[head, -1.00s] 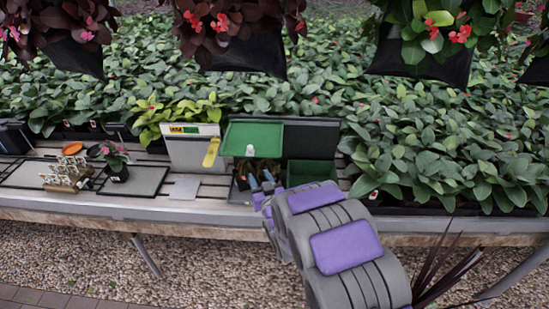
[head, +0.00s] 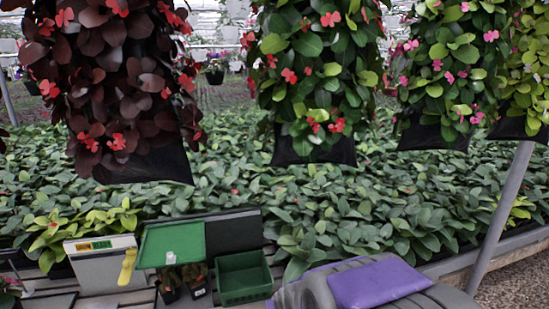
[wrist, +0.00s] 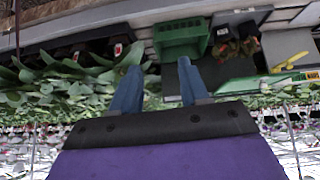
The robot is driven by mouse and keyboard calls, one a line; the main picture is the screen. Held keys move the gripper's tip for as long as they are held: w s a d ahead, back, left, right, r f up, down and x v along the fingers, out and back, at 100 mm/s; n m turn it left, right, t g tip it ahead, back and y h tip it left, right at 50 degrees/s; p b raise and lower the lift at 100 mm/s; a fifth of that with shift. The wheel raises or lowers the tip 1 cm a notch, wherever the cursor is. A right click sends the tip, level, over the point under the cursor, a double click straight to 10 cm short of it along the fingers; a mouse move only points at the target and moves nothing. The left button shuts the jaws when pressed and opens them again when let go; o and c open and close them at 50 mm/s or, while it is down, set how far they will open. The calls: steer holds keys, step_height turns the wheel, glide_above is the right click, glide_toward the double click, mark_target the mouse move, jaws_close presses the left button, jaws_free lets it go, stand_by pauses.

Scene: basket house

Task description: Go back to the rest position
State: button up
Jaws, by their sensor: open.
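My gripper (wrist: 157,88) shows in the wrist view with its two blue fingers apart and nothing between them. The wrist picture is upside down, with the bench at the top and plants and bright sky below. My arm shows at the bottom right of the head view as grey links with a purple pad; the gripper itself is out of sight there. A green bin (head: 244,278) stands on the bench just left of my arm, and it also shows beyond the fingers in the wrist view (wrist: 181,38).
A green tray (head: 172,244) with a small white object, a scale-like box (head: 98,262) with a yellow handle, and small potted plants (head: 183,282) stand left of the bin. Hanging planters (head: 312,85) fill the upper view. A grey post (head: 500,215) rises at right. Dense leafy plants cover the bench behind.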

steer(key=s+d+r+m+g, duration=0.1)
steer(key=s+d+g, duration=0.2)
steer(key=s, duration=0.8)
steer(key=s+d+r+m+g+h, duration=0.1)
steer(key=s+d, duration=0.4)
steer(key=s, duration=0.6)
steer(key=s+d+r+m+g, duration=0.1)
steer(key=s+d+r+g, duration=0.2)
steer(key=s, duration=0.8)
steer(key=shift+s+d+r+g+h, duration=0.25)
steer(key=shift+s+d+g, duration=0.2)
steer(key=shift+g, duration=0.55)
steer(key=shift+w, duration=0.1)
